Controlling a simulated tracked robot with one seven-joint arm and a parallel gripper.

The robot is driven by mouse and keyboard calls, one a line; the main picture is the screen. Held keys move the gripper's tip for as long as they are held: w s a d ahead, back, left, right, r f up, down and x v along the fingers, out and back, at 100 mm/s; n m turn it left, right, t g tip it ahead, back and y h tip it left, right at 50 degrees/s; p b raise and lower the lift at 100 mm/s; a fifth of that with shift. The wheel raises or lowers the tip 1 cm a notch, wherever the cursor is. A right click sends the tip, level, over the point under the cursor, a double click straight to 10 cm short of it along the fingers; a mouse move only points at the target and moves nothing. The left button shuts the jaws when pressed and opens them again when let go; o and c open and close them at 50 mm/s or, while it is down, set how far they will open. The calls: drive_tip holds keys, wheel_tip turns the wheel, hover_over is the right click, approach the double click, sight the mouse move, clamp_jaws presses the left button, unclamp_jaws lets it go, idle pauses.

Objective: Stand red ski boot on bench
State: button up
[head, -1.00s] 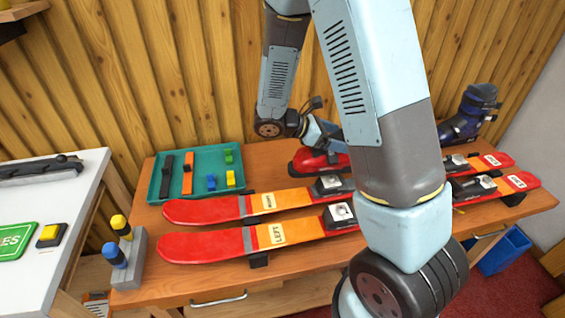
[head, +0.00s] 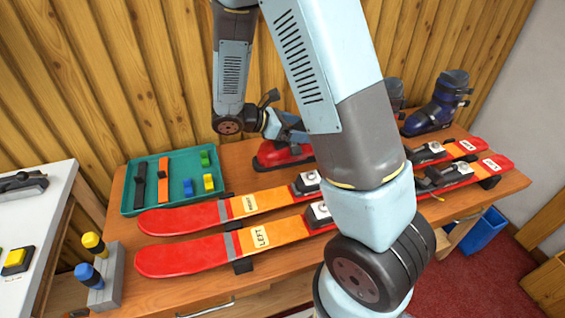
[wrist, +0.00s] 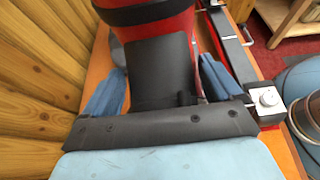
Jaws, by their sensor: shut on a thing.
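The red ski boot (head: 285,153) shows in the head view behind the skis, toward the wall; my arm hides part of it, so I cannot tell whether it rests on the bench (head: 515,183). In the wrist view the boot (wrist: 178,25) fills the upper middle, red with a black strap and a dark panel. My gripper (wrist: 160,92) has a blue finger on each side of that dark part and is shut on the boot. My gripper (head: 287,130) is partly visible in the head view.
Two red-orange skis (head: 195,218) (head: 185,255) lie across the bench front. A teal tray (head: 128,196) holds straps and small blocks at left. A blue boot (head: 432,115) stands at back right, with another dark boot (head: 396,90) partly hidden beside it. The wooden wall (head: 60,90) is close behind.

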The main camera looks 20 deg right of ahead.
drive_tip(key=shift+w, duration=0.1)
drive_tip(key=w+a+f, duration=0.3)
drive_tip(key=w+f, duration=1)
drive_tip(key=shift+w+a, duration=0.2)
drive_tip(key=shift+a, duration=0.1)
idle(0.3)
drive_tip(key=o, duration=1.7)
